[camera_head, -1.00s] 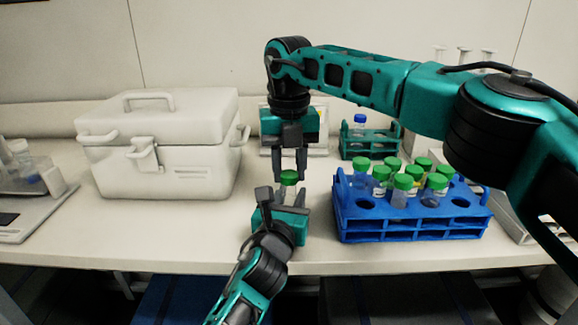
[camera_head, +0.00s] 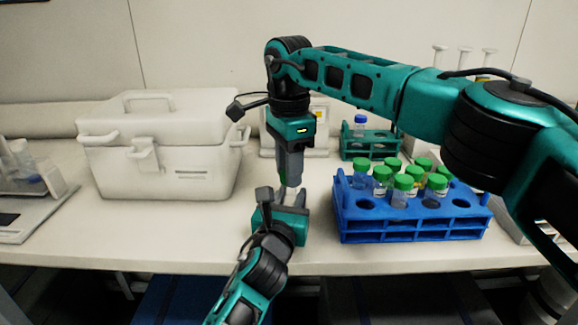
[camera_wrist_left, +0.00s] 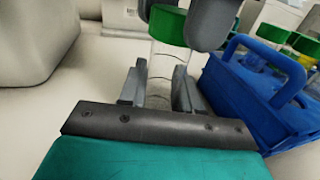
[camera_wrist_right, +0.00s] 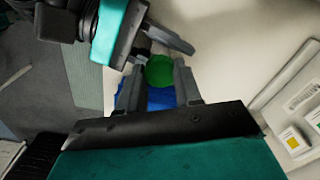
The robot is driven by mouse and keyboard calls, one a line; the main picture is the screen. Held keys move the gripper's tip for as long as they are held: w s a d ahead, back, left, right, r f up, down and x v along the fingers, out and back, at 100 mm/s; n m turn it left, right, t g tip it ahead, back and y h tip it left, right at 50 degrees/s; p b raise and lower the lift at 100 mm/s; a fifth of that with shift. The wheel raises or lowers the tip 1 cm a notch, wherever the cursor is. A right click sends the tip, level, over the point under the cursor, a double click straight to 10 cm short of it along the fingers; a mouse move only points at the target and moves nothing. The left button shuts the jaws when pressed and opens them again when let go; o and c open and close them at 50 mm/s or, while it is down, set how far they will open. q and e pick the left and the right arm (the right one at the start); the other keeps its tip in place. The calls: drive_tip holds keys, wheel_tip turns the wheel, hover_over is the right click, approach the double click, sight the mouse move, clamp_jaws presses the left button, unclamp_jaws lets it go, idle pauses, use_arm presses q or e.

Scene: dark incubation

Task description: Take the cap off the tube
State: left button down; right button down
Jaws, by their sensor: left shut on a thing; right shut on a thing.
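The tube (camera_wrist_left: 168,62) is clear and upright with a green cap (camera_wrist_left: 167,24), seen in the left wrist view. My left gripper (camera_wrist_left: 160,90) is shut on the tube's body from below and in front. My right gripper (camera_head: 290,182) points down from above, its fingers at the cap. In the right wrist view the green cap (camera_wrist_right: 159,70) lies between the fingertips of my right gripper (camera_wrist_right: 158,85), which is shut on it. In the head view the right gripper's fingers hide the cap. The cap looks seated on the tube.
A blue rack (camera_head: 410,228) with several green-capped tubes stands close to the right. A white cooler box (camera_head: 160,150) stands to the left. A green rack (camera_head: 370,148) with a blue-capped bottle is behind. Bare table lies in front of the cooler.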

drive_tip(key=shift+n, duration=1.1)
drive_tip(key=shift+r, duration=0.1)
drive_tip(key=shift+r, duration=1)
drive_tip(key=shift+r, duration=2.05)
use_arm(q)
drive_tip(key=c, duration=0.7)
unclamp_jaws()
